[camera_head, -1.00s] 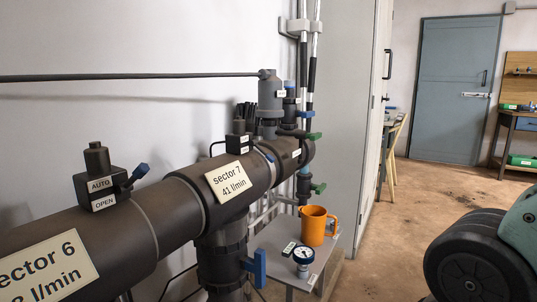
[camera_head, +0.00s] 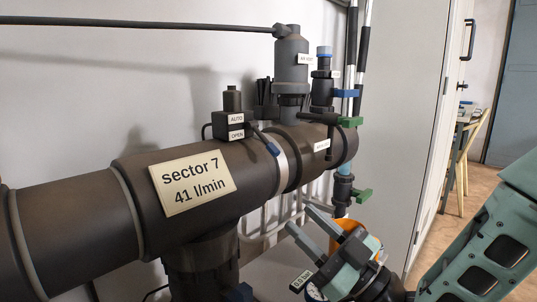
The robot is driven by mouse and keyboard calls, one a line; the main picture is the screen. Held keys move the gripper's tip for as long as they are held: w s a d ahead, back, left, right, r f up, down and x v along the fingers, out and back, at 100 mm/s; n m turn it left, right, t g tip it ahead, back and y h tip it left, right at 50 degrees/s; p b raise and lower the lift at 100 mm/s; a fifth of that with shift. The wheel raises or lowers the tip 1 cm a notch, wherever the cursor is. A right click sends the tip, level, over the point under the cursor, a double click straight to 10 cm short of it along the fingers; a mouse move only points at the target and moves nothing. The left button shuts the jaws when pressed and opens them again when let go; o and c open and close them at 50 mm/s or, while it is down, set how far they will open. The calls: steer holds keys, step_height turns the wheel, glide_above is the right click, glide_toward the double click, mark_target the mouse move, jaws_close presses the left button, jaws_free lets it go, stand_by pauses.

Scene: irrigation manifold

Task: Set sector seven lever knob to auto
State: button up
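The sector 7 control block (camera_head: 228,128) is a small black box on top of the brown pipe, with an AUTO label (camera_head: 236,118) above an OPEN label (camera_head: 236,135). Its lever knob (camera_head: 271,148) is a dark arm with a blue tip, slanting down and right from the block, with the tip lower than the OPEN label. The sector 7 plate (camera_head: 192,182) reads 41 l/min. My gripper (camera_head: 300,219) is at the lower middle, its two fingers apart and empty. It is below and right of the lever, clear of it.
A grey upright cylinder (camera_head: 291,65) and a fitting with a blue handle (camera_head: 346,93) and green handles (camera_head: 350,122) stand right of the lever. An orange jug (camera_head: 352,226) is partly hidden behind my gripper. A grey cabinet (camera_head: 405,110) bounds the right.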

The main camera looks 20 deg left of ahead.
mark_target(277, 156)
steer(key=w+a+r+y, duration=0.1)
steer(key=a+r, duration=0.2)
steer(key=r, duration=0.1)
steer(key=w+a+r+t+y, duration=0.1)
steer(key=a+r, duration=0.1)
steer(key=r, duration=0.2)
steer(key=w+a+r+y, duration=0.1)
steer(key=a+r, duration=0.2)
steer(key=r, duration=0.1)
steer(key=shift+w+a+r+t, duration=0.3)
steer(key=shift+w+a+r, duration=0.05)
steer(key=shift+w, duration=0.05)
jaws_close()
